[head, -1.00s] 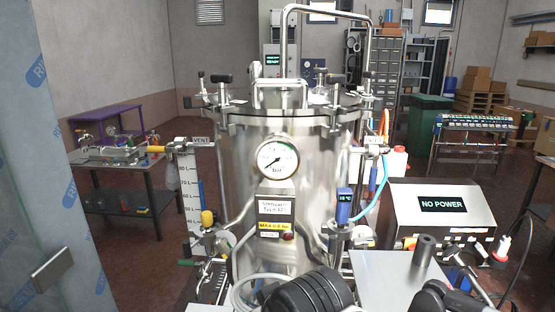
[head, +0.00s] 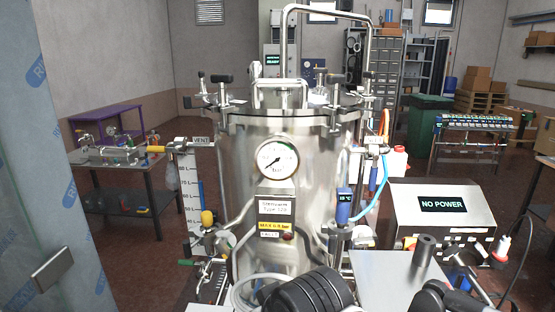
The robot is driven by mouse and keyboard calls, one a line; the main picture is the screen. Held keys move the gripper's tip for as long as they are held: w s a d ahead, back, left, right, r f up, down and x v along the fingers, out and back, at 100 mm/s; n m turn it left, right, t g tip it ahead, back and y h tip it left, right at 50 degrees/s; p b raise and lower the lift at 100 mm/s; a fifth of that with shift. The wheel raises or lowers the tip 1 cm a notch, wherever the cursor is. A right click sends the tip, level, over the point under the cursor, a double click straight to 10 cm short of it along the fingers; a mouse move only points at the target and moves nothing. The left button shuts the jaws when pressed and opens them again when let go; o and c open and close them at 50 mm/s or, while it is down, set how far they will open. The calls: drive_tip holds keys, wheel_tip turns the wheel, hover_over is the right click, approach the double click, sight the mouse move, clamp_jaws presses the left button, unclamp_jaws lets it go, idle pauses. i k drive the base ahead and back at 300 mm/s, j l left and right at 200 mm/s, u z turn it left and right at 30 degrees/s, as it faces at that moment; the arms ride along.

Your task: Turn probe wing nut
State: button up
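A shiny steel pressure vessel (head: 240,180) stands upright in the middle of the head view, with a round pressure gauge (head: 277,160) on its front. A blue probe head (head: 344,206) with a small dark display sits at the vessel's lower right side. Metal fittings (head: 338,236) lie just below the probe head. I cannot pick out the probe wing nut among these small parts. No fingertips of my gripper show in this view, so I cannot tell where it is relative to the probe.
A steel box reading NO POWER (head: 443,222) stands right of the vessel. A blue hose (head: 373,196) hangs by the probe. Sight-glass fittings with a yellow cap (head: 207,218) stand at left. A wrapped panel (head: 42,190) fills the left edge. Dark rounded parts block the bottom.

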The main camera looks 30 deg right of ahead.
sight(362, 241)
drive_tip(key=k+z, duration=0.1)
drive_tip(key=z, duration=1.1)
drive_tip(key=k+j+z, duration=0.6)
drive_tip(key=k+j, duration=0.2)
drive_tip(key=j, duration=0.15)
